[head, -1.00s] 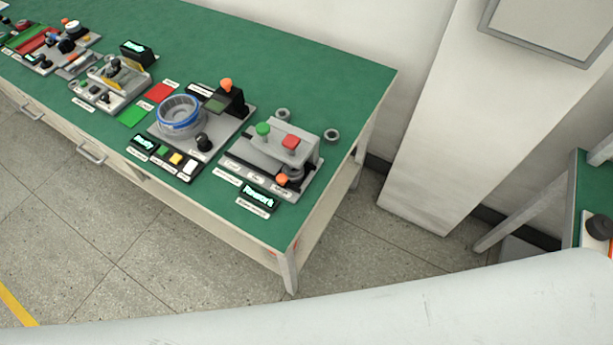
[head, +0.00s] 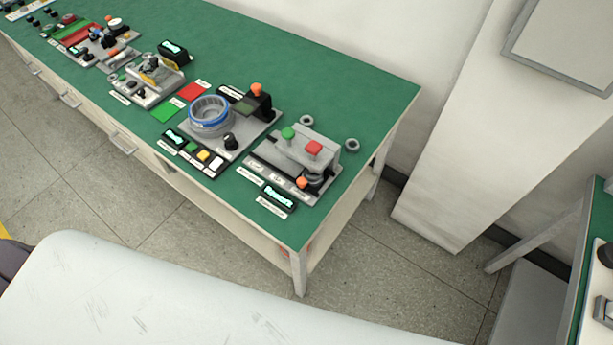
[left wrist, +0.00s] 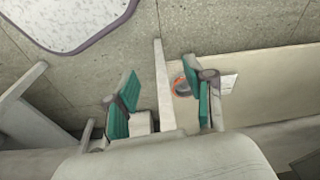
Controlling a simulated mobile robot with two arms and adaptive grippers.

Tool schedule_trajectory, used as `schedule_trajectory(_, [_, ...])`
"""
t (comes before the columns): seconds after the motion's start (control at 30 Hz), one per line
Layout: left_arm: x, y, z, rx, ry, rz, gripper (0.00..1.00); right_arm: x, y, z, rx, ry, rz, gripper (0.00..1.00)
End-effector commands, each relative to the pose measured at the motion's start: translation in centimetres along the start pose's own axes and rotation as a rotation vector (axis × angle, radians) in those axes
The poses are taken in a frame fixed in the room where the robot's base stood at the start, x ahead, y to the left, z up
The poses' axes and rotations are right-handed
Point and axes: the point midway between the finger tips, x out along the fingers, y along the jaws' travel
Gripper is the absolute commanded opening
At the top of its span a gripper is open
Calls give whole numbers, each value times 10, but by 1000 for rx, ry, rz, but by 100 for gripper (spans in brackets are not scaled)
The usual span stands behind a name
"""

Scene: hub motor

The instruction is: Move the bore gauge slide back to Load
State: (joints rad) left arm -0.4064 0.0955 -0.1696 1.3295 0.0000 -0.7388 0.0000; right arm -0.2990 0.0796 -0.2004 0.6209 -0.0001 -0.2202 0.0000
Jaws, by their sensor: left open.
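The bore gauge station appears to be the grey fixture (head: 255,172) at the right end of the green bench in the head view. It carries a green knob (head: 288,133), a red button (head: 313,148) and an orange knob (head: 302,183) low at its right front. Small labels line its front, too small to read surely. A lit display (head: 279,197) in front seems to read Rework. My left gripper (left wrist: 160,92) shows in the left wrist view, open and empty, with teal pads apart. It is not clearly seen in the head view. My right gripper is not in view.
A station with a blue-rimmed ring (head: 209,114) stands left of the fixture. The bench top (head: 345,85) is clear toward the back right. A white wall column (head: 470,130) stands beyond the bench's right end.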

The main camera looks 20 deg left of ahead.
Motion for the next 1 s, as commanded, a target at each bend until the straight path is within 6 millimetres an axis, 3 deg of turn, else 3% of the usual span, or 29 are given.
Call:
schedule_trajectory(0.3, [-110, -6, -70, -7, 54, -4, 53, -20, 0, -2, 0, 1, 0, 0])
schedule_trajectory(0.67, [-236, -9, -131, 34, 122, 20, 53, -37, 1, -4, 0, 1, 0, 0])
schedule_trajectory(0.8, [-286, -6, -169, 124, 166, 58, 53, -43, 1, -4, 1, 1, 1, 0])
schedule_trajectory(1.0, [-310, -5, -214, 264, 195, 107, 53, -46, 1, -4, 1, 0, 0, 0])
